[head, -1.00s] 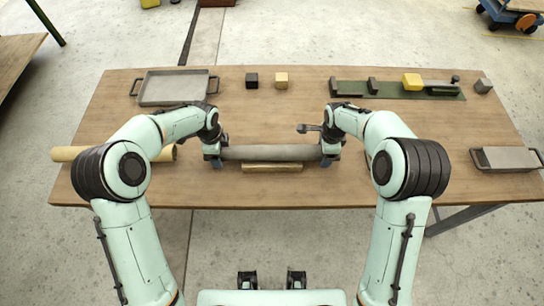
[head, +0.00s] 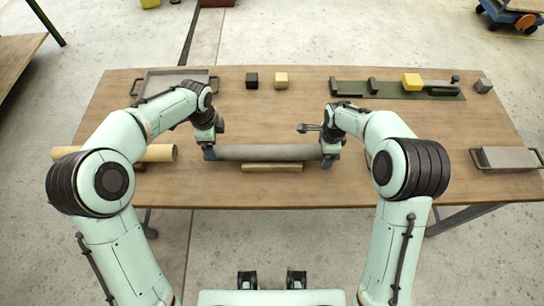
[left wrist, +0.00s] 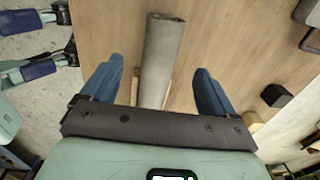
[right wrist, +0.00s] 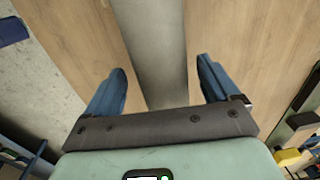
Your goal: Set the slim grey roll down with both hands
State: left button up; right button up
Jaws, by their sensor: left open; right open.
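The slim grey roll (head: 268,152) lies level along the table, behind a short wooden bar (head: 272,168). My left gripper (head: 211,153) is open at the roll's left end; in the left wrist view the roll (left wrist: 160,55) runs between the spread blue fingers (left wrist: 155,92). My right gripper (head: 329,160) is open at the roll's right end; in the right wrist view the roll (right wrist: 160,55) passes between its fingers (right wrist: 162,88). Whether the roll touches the table along its whole length cannot be told.
A tan roll (head: 160,153) lies at the left table edge. A grey tray (head: 160,82) stands at the back left, with black (head: 252,80) and yellow (head: 281,80) blocks beside it. A green mat (head: 400,90) with parts is at the back right. A grey pan (head: 508,158) lies far right.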

jog(key=shift+r, duration=0.1)
pick_arm(q)
notch_tip(320, 180, up, 4)
jog(key=shift+s+r, duration=0.15)
jog(key=shift+r, duration=0.05)
pick_arm(e)
notch_tip(320, 180, up, 12)
jog(key=shift+s, duration=0.4)
dwell(0.3)
